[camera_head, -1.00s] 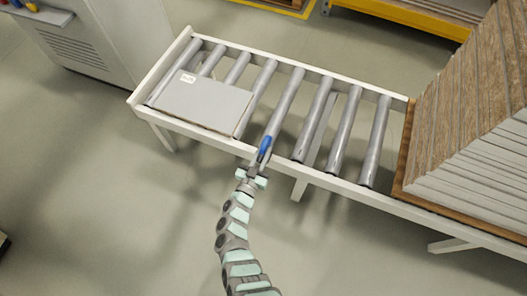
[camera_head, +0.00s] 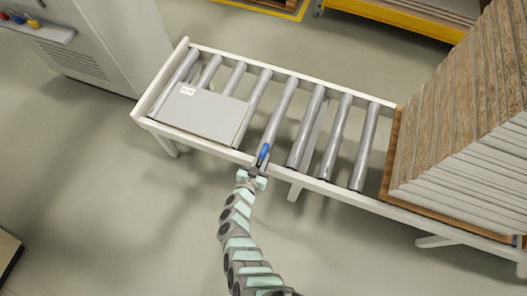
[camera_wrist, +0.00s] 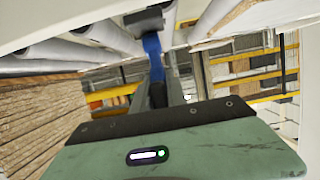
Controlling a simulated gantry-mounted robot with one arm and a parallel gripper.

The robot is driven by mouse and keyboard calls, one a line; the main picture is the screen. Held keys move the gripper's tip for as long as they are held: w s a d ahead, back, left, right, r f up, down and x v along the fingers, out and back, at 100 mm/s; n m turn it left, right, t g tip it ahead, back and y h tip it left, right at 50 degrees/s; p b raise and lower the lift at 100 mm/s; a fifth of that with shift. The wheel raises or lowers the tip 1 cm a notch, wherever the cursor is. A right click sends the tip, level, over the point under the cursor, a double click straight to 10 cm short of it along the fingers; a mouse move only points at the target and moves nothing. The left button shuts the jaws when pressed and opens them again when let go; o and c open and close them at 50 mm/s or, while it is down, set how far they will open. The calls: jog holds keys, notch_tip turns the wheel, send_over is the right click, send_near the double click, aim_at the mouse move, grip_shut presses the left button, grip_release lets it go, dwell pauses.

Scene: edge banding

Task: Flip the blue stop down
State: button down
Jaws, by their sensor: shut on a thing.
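The blue stop (camera_head: 264,152) is at the near rail of the roller conveyor, just right of the grey panel. It also shows in the wrist view (camera_wrist: 153,50), where it runs up from between my fingers to a dark bracket under the conveyor edge. My gripper (camera_head: 259,166) is shut on the blue stop. In the wrist view my gripper (camera_wrist: 160,95) has its fingers on either side of the stop's lower part and partly hides it.
The roller conveyor (camera_head: 330,188) has a grey panel (camera_head: 203,112) lying on its left end. A tall stack of boards (camera_head: 460,120) stands at its right end. A grey machine (camera_head: 100,45) is at the upper left. Open floor (camera_head: 110,220) lies in front of the conveyor.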

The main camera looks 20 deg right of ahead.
jog(key=shift+w+d+r+g+y+p, duration=0.25)
jog(key=shift+g+y+p, duration=0.25)
jog(key=shift+p, duration=1)
jog(key=shift+w+d+g+y+p, duration=0.25)
jog(key=shift+g+y+p, duration=0.2)
jog(key=shift+p, duration=0.45)
jog(key=shift+d, duration=0.1)
jog(key=shift+w, duration=0.1)
